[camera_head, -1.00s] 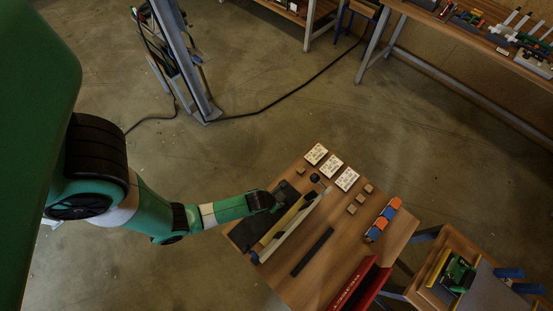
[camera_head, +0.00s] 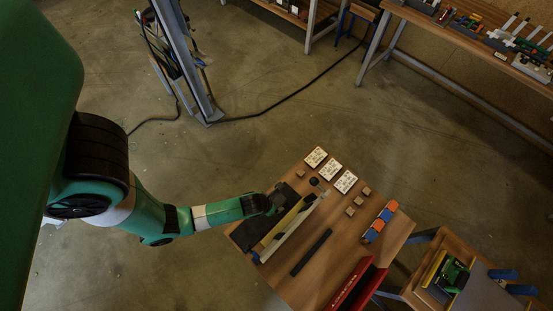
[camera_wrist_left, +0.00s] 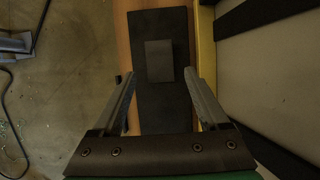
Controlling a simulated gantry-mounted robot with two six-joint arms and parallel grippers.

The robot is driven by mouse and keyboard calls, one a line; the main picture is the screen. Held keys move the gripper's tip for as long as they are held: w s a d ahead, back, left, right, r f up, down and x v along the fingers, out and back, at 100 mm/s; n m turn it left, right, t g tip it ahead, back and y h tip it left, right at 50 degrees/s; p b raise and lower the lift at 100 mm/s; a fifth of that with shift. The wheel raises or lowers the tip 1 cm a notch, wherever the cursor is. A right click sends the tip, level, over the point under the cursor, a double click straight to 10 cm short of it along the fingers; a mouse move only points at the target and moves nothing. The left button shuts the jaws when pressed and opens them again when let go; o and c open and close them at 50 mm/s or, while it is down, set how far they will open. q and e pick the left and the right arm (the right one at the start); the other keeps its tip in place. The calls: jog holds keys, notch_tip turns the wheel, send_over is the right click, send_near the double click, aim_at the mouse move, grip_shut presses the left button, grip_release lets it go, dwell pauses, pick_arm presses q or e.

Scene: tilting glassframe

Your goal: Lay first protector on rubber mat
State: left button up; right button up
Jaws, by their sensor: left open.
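The dark rubber mat (camera_head: 243,237) lies along the left edge of the wooden table; it also shows in the left wrist view (camera_wrist_left: 158,112). A small dark rectangular block (camera_wrist_left: 160,62), which appears to be the first protector, lies flat on the mat in the left wrist view, inside the mat's edges. My left gripper (camera_wrist_left: 160,78) is open, its two fingers apart on either side of the block with gaps to it. In the head view my left gripper (camera_head: 277,203) is over the mat and hides the block. My right gripper is not in view.
A yellow bar (camera_head: 283,224) and a pale frame (camera_head: 290,239) lie just right of the mat. A black strip (camera_head: 311,252), a red tray (camera_head: 352,286), blue-and-orange blocks (camera_head: 380,222), white cards (camera_head: 331,168), small wooden cubes (camera_head: 350,211) and a black round piece (camera_head: 314,181) share the table.

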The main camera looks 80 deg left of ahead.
pick_arm(q)
jog(key=p+v, duration=0.5)
jog(key=v, duration=0.2)
jog(key=shift+r, duration=0.15)
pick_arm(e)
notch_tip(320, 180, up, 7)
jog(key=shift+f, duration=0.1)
pick_arm(q)
jog(key=w+d+r+n+t, duration=0.1)
jog(key=w+r+n+t, duration=0.75)
jog(key=w+r, duration=1.55)
jog(key=w+d+r+n+t+h, duration=0.1)
jog(key=w+r+n+t, duration=0.2)
jog(key=r, duration=0.5)
jog(key=w+d+r+n+t, duration=0.1)
jog(key=w+r+n, duration=0.25)
jog(key=r, duration=0.55)
notch_tip(320, 180, up, 20)
jog(key=d+n+t, duration=0.3)
jog(key=n+t, duration=0.2)
jog(key=s+d+r+n+t+h, duration=0.1)
jog(key=s+r+n+t, duration=0.2)
jog(key=s+r, duration=0.3)
jog(key=s+d+r+n+t+h, duration=0.1)
jog(key=s+r+n, duration=0.4)
jog(key=r, duration=1.1)
jog(key=shift+s+d+t+h, duration=0.2)
jog(key=shift+s+t+h, duration=0.3)
jog(key=shift+t+h, duration=0.55)
